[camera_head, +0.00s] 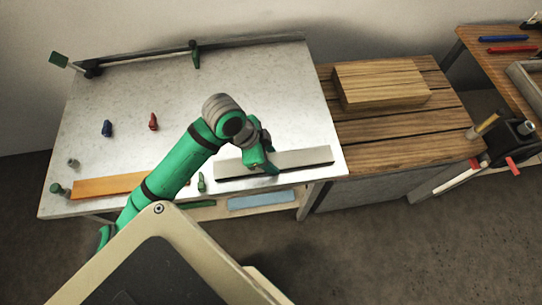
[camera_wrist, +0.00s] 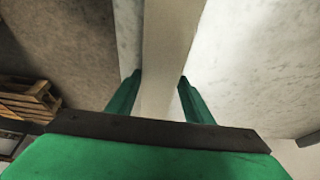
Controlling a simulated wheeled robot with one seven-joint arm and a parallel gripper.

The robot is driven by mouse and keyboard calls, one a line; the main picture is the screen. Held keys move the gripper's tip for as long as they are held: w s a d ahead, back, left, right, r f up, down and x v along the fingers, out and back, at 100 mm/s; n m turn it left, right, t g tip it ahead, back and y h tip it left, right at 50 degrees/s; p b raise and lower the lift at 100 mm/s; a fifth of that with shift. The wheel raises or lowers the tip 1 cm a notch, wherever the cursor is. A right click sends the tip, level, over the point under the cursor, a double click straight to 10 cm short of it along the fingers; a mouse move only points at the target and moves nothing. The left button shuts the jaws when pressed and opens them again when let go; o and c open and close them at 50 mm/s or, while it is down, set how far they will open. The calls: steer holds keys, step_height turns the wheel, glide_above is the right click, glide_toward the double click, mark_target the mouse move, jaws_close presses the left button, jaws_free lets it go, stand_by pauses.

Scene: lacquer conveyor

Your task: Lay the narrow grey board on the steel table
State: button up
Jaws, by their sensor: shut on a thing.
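The narrow grey board (camera_head: 300,158) lies along the front right part of the steel table (camera_head: 240,80), at or just above its surface; I cannot tell whether it touches. In the wrist view, the pale board (camera_wrist: 168,60) runs lengthwise between the two green fingers of my gripper (camera_wrist: 160,92). The gripper is shut on the board. Part of the board is hidden behind the gripper in the head view.
An orange board (camera_head: 105,187) lies at the table's front left. Blue (camera_head: 107,129) and red (camera_head: 153,122) small items stand further back, with a green clamp (camera_head: 201,183) at the front edge. A wooden block (camera_head: 380,85) rests on the wooden bench (camera_head: 400,145) at right. The table's back right is clear.

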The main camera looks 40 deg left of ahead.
steer(key=shift+d+f, duration=0.15)
steer(key=o, duration=1.2)
steer(key=v, duration=1.2)
steer(key=shift+w, duration=0.1)
